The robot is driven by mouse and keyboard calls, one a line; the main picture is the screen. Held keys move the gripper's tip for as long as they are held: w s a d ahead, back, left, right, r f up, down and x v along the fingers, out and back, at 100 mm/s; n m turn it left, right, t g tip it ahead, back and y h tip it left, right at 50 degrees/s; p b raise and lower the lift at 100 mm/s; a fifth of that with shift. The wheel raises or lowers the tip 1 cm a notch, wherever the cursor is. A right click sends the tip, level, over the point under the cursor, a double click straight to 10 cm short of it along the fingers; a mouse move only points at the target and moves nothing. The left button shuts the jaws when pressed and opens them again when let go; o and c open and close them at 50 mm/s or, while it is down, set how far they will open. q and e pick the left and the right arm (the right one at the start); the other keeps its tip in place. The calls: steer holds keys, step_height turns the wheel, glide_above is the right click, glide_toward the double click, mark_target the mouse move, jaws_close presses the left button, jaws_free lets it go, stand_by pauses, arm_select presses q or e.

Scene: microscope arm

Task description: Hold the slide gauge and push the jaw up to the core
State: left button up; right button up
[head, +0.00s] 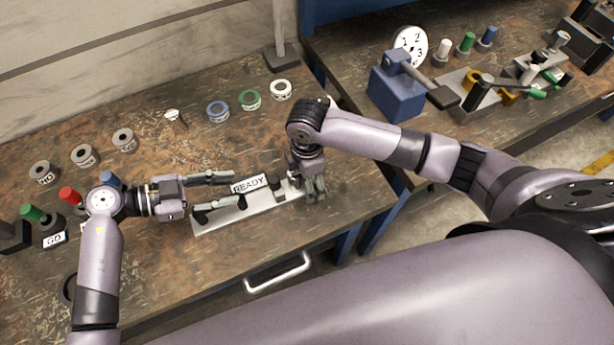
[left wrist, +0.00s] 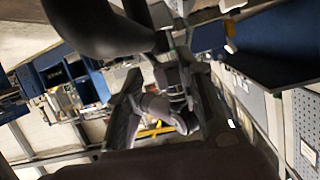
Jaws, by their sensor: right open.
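The slide gauge (head: 225,217) appears to be the long silver plate near the table's front edge, with a white READY label (head: 248,184) beside its far edge. A small dark block or post (head: 275,185) stands toward its right end; I cannot tell whether it is the jaw or the core. My left gripper (head: 238,191) points right above the plate, fingers apart. In the left wrist view its fingers (left wrist: 168,105) are spread, and nothing is clearly held between them. My right gripper (head: 313,190) points down, open, at the plate's right end, partly hiding that end.
Blue, green and white rings (head: 249,100) and grey rings (head: 84,155) lie toward the back. Red and green cylinders (head: 70,196) stand at the left. A second table holds a blue stand (head: 396,92) with a numbered dial (head: 410,45).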

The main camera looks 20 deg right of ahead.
steer(key=shift+c, duration=0.5)
jaws_close()
stand_by(0.4)
arm_select(q)
steer(key=shift+c, duration=0.3)
